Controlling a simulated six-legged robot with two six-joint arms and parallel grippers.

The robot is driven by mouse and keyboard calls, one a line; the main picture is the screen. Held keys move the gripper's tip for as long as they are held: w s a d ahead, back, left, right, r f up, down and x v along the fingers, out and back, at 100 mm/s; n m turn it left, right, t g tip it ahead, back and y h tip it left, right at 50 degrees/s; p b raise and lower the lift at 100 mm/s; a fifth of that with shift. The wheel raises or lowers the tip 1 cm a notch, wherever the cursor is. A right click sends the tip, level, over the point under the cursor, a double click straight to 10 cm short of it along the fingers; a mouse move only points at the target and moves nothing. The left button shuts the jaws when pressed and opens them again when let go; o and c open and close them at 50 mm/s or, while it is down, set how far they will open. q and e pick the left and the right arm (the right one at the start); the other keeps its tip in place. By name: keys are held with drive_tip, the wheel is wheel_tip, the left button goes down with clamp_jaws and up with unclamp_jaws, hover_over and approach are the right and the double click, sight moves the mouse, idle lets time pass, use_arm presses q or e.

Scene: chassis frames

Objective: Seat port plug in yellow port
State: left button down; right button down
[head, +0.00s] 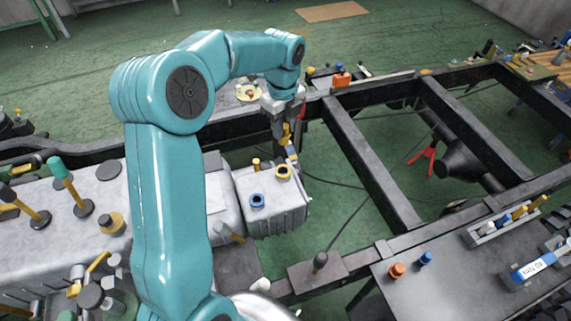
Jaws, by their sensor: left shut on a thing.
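My left gripper (287,124) points down from the end of the teal arm and is shut on the port plug (286,134), a small piece that shows yellow between the fingers. Much of the plug is hidden by the fingers. The yellow port (283,171) is a yellow ring with a dark hole on top of a grey ribbed housing (279,212). In the picture the gripper is just above the yellow port; I cannot tell the exact gap. My right gripper is not in view.
A blue port (257,201) sits on the same housing, left of and nearer than the yellow one. A small yellow-topped post (256,164) stands beside it. Black chassis rails (369,165) run to the right. An orange plug (397,270) and a blue plug (425,259) stand on the front-right plate.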

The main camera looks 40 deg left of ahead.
use_arm(q)
drive_tip(key=f+p, duration=0.1)
drive_tip(key=f, duration=1.4)
drive_tip(key=shift+a+f, duration=0.1)
drive_tip(key=shift+a, duration=0.1)
drive_tip(key=shift+f, duration=0.1)
drive_tip(key=shift+a+f, duration=0.1)
drive_tip(key=shift+f, duration=0.05)
drive_tip(key=c, duration=0.9)
unclamp_jaws()
drive_tip(key=shift+o, duration=0.2)
wheel_tip(320, 180, up, 12)
drive_tip(key=shift+w+b, duration=0.1)
drive_tip(key=shift+b, duration=0.3)
drive_tip(key=shift+r, duration=0.25)
